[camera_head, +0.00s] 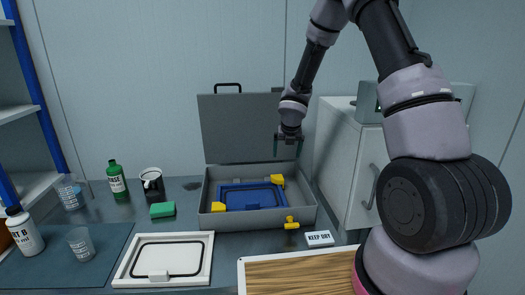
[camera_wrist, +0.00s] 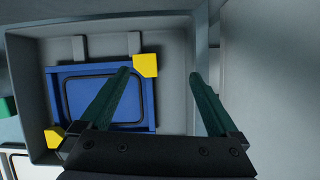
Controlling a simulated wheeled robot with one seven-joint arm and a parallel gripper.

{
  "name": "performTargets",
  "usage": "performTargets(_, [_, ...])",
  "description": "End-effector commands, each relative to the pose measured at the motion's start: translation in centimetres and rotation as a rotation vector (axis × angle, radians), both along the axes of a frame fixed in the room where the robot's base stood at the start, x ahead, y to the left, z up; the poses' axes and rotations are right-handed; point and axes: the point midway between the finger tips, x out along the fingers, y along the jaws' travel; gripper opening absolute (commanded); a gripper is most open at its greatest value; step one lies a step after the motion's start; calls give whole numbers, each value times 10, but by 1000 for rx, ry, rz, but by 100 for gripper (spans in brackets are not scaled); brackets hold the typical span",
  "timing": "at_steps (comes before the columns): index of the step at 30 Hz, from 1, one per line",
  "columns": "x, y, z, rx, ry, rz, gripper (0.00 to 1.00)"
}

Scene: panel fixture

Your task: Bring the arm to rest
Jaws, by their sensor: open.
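My gripper (camera_head: 288,146) hangs at the end of my arm, above the right part of an open grey case (camera_head: 260,221) in the head view. In the wrist view my gripper (camera_wrist: 160,75) has its two dark green fingers spread wide apart, with nothing between them. Below the fingers lies the case, holding a blue frame (camera_wrist: 138,95) with a dark seal loop and yellow corner pieces (camera_wrist: 146,66). The gripper appears to touch nothing.
The case lid (camera_head: 235,125) stands open behind my gripper. A white cabinet (camera_head: 345,165) stands close on the right. A white frame (camera_head: 190,260), a wooden board (camera_head: 300,270), a green sponge (camera_head: 162,210), bottles and cups occupy the bench.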

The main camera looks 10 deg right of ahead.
Motion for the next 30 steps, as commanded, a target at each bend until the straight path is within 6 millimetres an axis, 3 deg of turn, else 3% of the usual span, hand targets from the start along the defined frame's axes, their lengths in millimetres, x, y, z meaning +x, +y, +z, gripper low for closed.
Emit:
performTargets(4, [-10, -26, 71, 102, -73, -349, 96])
performTargets(7, [-29, -45, 122, 214, -126, -653, 96])
performTargets(15, [-111, -80, 229, 598, -224, -1432, 96])
performTargets(21, [-186, -86, 281, 945, -216, -1972, 96])
performTargets(30, [-294, -66, 322, 1455, 36, -2677, 96])
